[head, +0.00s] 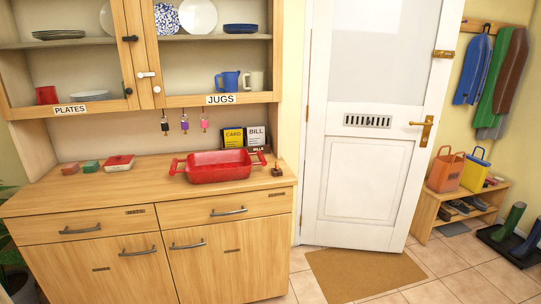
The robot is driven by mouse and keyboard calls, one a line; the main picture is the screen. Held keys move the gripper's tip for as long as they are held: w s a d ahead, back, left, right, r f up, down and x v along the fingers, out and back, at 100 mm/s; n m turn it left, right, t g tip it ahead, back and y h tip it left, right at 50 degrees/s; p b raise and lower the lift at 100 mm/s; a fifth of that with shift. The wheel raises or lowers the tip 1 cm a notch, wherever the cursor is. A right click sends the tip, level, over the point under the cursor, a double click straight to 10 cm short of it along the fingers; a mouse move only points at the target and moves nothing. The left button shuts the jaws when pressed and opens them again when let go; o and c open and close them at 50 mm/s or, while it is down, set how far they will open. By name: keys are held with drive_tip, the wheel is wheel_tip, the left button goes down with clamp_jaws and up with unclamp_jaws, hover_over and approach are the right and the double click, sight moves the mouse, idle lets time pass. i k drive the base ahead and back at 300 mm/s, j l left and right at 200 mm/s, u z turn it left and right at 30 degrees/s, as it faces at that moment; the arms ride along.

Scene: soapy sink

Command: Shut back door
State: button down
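The white back door (366,150) stands right of the dresser, with a frosted pane on top and a letter slot (367,121). Its brass lever handle (424,130) and a brass latch (443,54) are near its right edge. A white frame shows along its left side. Beyond its right edge I see yellow wall and coats. I cannot tell for sure from this view whether it is ajar or shut. My gripper is not in view, and nothing of mine touches the door.
A brown doormat (365,274) lies before the door on clear tiles. The wooden dresser (150,220) on the left bears a red dish (218,167). On the right are a shoe bench (462,208) with two bags, hanging coats (492,80) and boots (515,220) on a dark tray.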

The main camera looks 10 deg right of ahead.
sight(363, 185)
drive_tip(key=i+z, duration=0.2)
drive_tip(key=i, duration=0.35)
drive_tip(key=i+j+z, duration=0.25)
drive_tip(key=i, duration=0.3)
drive_tip(key=i+j+z, duration=0.2)
drive_tip(key=i, duration=0.35)
drive_tip(key=i+l+z, duration=0.25)
drive_tip(key=i, duration=0.3)
drive_tip(key=i+z, duration=0.2)
drive_tip(key=i, duration=0.35)
